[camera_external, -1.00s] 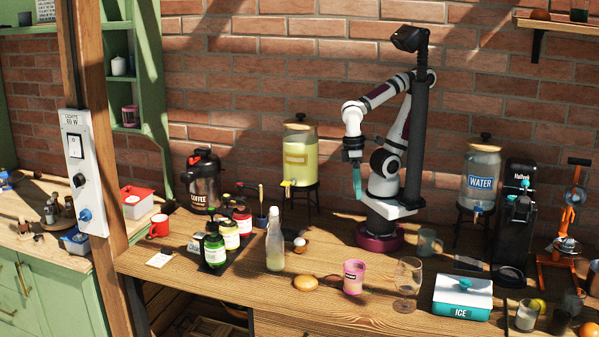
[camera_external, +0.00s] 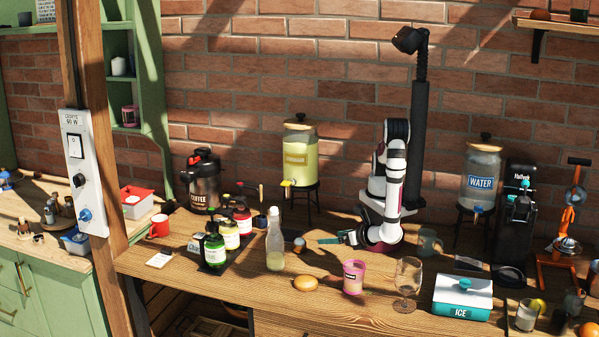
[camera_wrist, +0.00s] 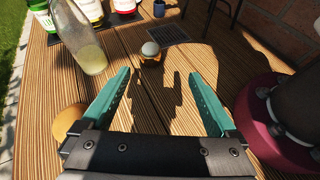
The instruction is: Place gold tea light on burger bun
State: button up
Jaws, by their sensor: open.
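A small round orange-gold item with a pale top, which looks like the gold tea light (camera_external: 299,244), stands on the wooden table right of the glass bottle. It also shows in the wrist view (camera_wrist: 151,58), beyond my fingertips and slightly left of centre. The burger bun (camera_external: 305,283) lies on the table nearer the external camera; in the wrist view the bun (camera_wrist: 67,121) is partly hidden behind my left finger. My gripper (camera_external: 327,240) is low over the table, its teal fingers pointing left toward the tea light. In the wrist view my gripper (camera_wrist: 158,74) is open and empty.
The bottle (camera_external: 275,240) and several labelled jars (camera_external: 231,235) stand left of the tea light. A pink cup (camera_external: 354,277), a wine glass (camera_external: 408,283) and an ice box (camera_external: 463,297) stand on the right. A dark flat mat (camera_wrist: 169,33) lies behind the tea light.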

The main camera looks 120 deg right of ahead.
aim_at(302, 244)
jog(key=shift+w+f+n+t, duration=0.2)
jog(key=shift+f+n+t, duration=0.2)
jog(key=shift+f+n, duration=0.15)
jog(key=shift+w+f+n+t, duration=0.2)
jog(key=shift+f+n+t, duration=0.2)
jog(key=shift+n, duration=0.15)
jog(key=x, duration=1.4)
jog(key=shift+d+f, duration=0.25)
jog(key=shift+d, duration=0.05)
jog(key=shift+r, duration=0.1)
grip_shut()
